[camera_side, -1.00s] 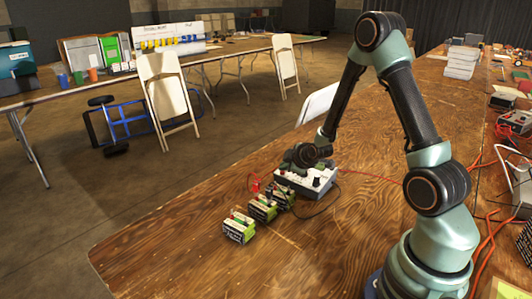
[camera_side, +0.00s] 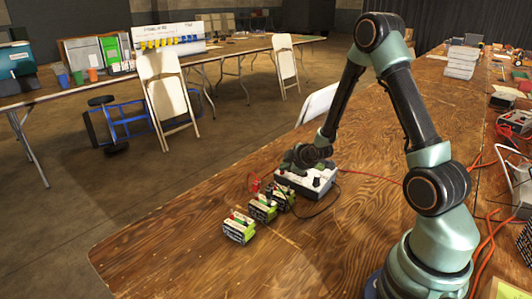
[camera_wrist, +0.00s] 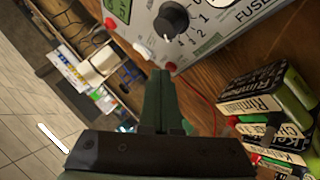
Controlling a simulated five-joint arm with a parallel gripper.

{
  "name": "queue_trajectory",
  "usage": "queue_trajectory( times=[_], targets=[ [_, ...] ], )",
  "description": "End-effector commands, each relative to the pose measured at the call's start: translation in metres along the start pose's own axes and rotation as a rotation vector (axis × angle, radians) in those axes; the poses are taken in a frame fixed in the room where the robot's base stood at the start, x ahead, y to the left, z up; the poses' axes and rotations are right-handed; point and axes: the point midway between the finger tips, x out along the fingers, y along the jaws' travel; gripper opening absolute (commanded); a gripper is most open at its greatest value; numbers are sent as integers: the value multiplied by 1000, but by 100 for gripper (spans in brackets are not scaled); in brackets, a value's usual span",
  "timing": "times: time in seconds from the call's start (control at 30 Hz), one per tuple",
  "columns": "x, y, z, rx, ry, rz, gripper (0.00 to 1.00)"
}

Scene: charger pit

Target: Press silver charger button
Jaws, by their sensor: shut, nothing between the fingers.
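The charger (camera_side: 318,192) is a pale box with a dark base and dark knobs on the wooden table. In the wrist view its panel (camera_wrist: 205,38) fills the top, with a large black knob (camera_wrist: 172,18). A small pale, silvery button (camera_wrist: 143,50) sits near the panel's edge, between two red parts. My gripper (camera_wrist: 159,72) is shut and empty, its tips just below that button in the picture. I cannot tell whether they touch it. In the side view my gripper (camera_side: 292,163) is over the charger's left end, and the button is hidden.
Several green-and-white battery packs (camera_side: 239,228) stand in a row left of the charger. A red clip (camera_side: 254,184) and cables lie near them. A red cable (camera_side: 368,178) runs right from the charger. The table's left front (camera_side: 160,255) is clear.

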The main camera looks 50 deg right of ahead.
Motion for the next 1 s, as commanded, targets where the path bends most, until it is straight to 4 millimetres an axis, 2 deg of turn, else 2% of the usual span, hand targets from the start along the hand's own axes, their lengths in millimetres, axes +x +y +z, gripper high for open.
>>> queue_trajectory(
  times=[0.2,0.57,1.0],
  targets=[
    [-8,4,-5,0,2,-2,0],
    [-9,6,-7,0,3,-2,0],
    [-35,25,-27,0,13,-4,0]
  ],
)
